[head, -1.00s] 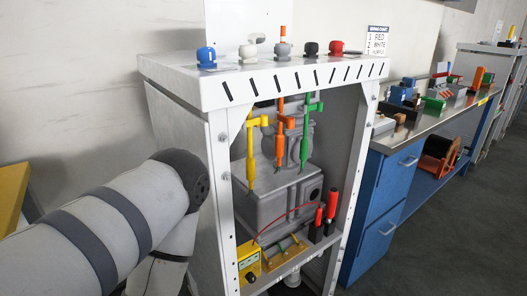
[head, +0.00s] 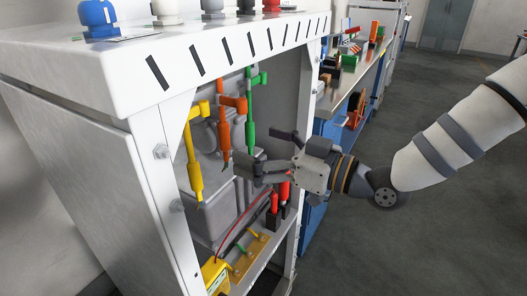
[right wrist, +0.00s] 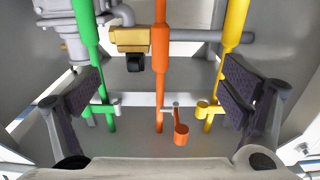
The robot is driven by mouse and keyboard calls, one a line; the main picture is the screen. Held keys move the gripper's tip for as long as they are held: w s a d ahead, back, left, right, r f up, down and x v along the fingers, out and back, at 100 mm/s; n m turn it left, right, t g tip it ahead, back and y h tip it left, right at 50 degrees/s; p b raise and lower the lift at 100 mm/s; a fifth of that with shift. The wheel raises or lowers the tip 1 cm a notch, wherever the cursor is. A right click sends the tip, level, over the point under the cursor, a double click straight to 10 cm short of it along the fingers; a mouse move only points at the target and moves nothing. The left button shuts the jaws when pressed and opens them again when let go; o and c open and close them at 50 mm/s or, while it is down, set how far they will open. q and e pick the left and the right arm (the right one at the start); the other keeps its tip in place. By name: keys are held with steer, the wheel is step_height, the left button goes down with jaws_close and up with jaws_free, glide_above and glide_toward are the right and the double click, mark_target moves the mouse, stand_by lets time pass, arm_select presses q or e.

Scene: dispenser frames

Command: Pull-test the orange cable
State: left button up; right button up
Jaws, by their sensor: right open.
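The orange cable (head: 224,132) hangs inside the white frame, between the yellow cable (head: 194,160) and the green cable (head: 250,105). My right gripper (head: 262,152) comes in from the right at the frame's front opening, its fingers pointing at the hanging cables. In the right wrist view, the orange cable (right wrist: 160,55) runs down the middle between the open fingers of my right gripper (right wrist: 160,92), apart from both. The green cable (right wrist: 88,35) is beside the left finger and the yellow cable (right wrist: 233,30) beside the right one. My left gripper is out of view.
The frame's front post (head: 160,180) stands left of the cables. A lower shelf holds red-handled tools (head: 273,203) and a yellow box (head: 214,275). Coloured knobs, including a blue one (head: 98,18), line the top. A blue workbench (head: 322,130) stands behind; the floor at right is clear.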

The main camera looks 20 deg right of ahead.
mark_target(229, 139)
steer(key=b+x, duration=0.2)
steer(key=x, duration=0.5)
steer(key=shift+w+a+f, duration=0.2)
steer(key=shift+w+a+r, duration=0.15)
steer(key=shift+w+a, duration=0.1)
steer(key=shift+w, duration=0.1)
arm_select(q)
steer(key=s+f+g, duration=0.1)
steer(key=s+f, duration=0.1)
steer(key=f, duration=0.1)
steer(key=shift+s+a, duration=0.1)
steer(key=shift+s, duration=0.2)
arm_select(e)
jaws_close()
